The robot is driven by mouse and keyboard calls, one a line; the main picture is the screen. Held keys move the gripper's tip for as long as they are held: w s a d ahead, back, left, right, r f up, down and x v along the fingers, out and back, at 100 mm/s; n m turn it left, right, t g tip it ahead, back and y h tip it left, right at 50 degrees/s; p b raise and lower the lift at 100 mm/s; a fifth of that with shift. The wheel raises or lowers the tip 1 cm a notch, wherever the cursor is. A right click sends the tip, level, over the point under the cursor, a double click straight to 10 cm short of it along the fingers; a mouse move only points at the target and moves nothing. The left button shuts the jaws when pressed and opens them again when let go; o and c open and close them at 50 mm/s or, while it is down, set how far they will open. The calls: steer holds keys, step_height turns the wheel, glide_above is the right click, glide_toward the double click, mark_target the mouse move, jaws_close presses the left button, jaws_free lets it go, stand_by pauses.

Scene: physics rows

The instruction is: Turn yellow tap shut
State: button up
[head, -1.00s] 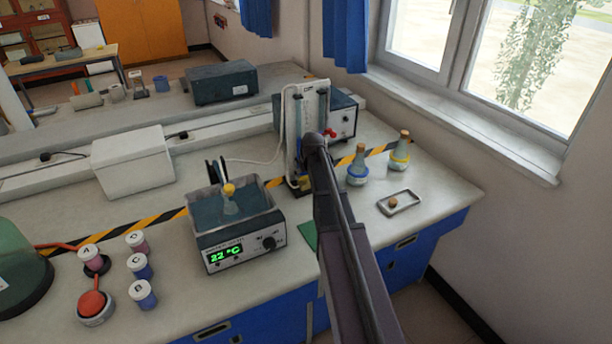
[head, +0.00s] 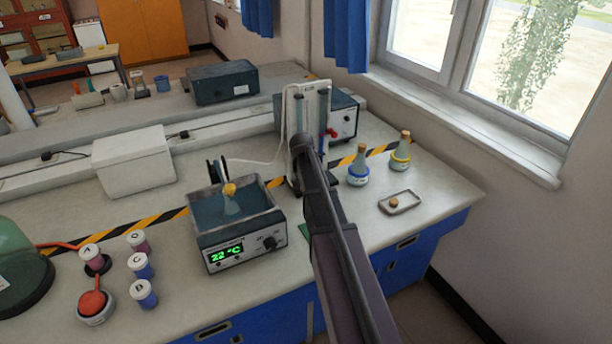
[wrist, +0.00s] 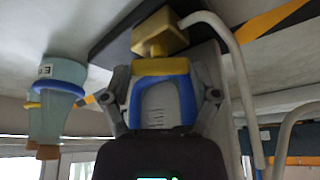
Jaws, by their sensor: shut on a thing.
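The yellow tap (wrist: 160,35) shows in the wrist view as a yellow block with a yellow bar below it, at the dark base of the glass-tube stand. My gripper (wrist: 162,80) has its two grey fingers on either side of the yellow bar and is shut on it. A blue and grey arched part lies just below the bar, between the fingers. In the head view the tube stand (head: 322,105) stands upright on the bench, with a red tap (head: 331,132) at its right. My arm hides the gripper and the yellow tap there.
A blue-collared flask (head: 357,172) and a yellow-collared flask (head: 400,158) stand right of the stand. A small tray (head: 412,205) lies in front of them. A water bath (head: 245,255) with a flask stands to the left. A curved white tube (wrist: 237,75) is close to the gripper.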

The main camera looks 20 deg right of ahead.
steer(key=o, duration=1)
steer(key=shift+n, duration=0.4)
